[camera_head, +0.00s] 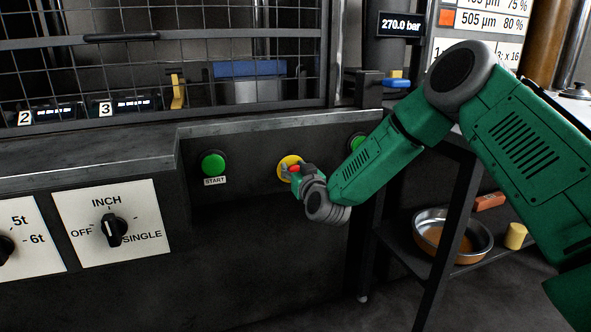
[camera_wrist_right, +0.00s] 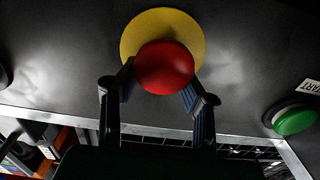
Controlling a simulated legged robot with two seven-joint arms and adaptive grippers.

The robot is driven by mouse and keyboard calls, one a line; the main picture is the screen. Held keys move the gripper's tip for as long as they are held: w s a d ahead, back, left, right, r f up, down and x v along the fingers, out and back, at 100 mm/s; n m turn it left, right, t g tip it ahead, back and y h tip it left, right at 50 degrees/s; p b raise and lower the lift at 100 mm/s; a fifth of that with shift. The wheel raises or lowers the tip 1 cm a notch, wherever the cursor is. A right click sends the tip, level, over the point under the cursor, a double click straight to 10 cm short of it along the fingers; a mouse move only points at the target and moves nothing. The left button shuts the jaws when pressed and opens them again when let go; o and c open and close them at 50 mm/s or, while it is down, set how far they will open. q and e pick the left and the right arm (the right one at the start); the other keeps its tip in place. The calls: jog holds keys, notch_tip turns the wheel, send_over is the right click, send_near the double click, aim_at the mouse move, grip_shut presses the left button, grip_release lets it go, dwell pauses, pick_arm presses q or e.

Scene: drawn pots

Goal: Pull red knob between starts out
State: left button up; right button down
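The red knob (camera_wrist_right: 165,68) is a round mushroom head on a yellow disc, set in the dark front panel. In the head view the red knob (camera_head: 294,169) and yellow disc (camera_head: 286,164) are partly covered by my right gripper (camera_head: 298,171). In the wrist view the two fingers of my right gripper (camera_wrist_right: 159,86) lie on either side of the knob, with their tips against its edges. A green start button (camera_head: 213,164) is left of the knob, and another green button (camera_head: 357,143) is to its right, partly behind my arm. My left gripper is not in view.
A dark ledge (camera_head: 90,168) runs above the panel, with a wire-mesh guard (camera_head: 120,65) over it. A rotary switch (camera_head: 113,230) is at lower left. At right, a shelf holds a metal bowl (camera_head: 440,237) and a yellow block (camera_head: 516,236).

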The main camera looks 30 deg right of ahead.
jog(key=shift+a+r, duration=0.1)
jog(key=shift+s+a+r+p, duration=0.1)
jog(key=shift+s+r+p, duration=0.05)
jog(key=shift+s+p, duration=0.6)
jog(key=shift+p, duration=0.1)
jog(key=shift+f, duration=0.3)
jog(key=c, duration=1)
grip_release()
jog(key=shift+s+r, duration=0.2)
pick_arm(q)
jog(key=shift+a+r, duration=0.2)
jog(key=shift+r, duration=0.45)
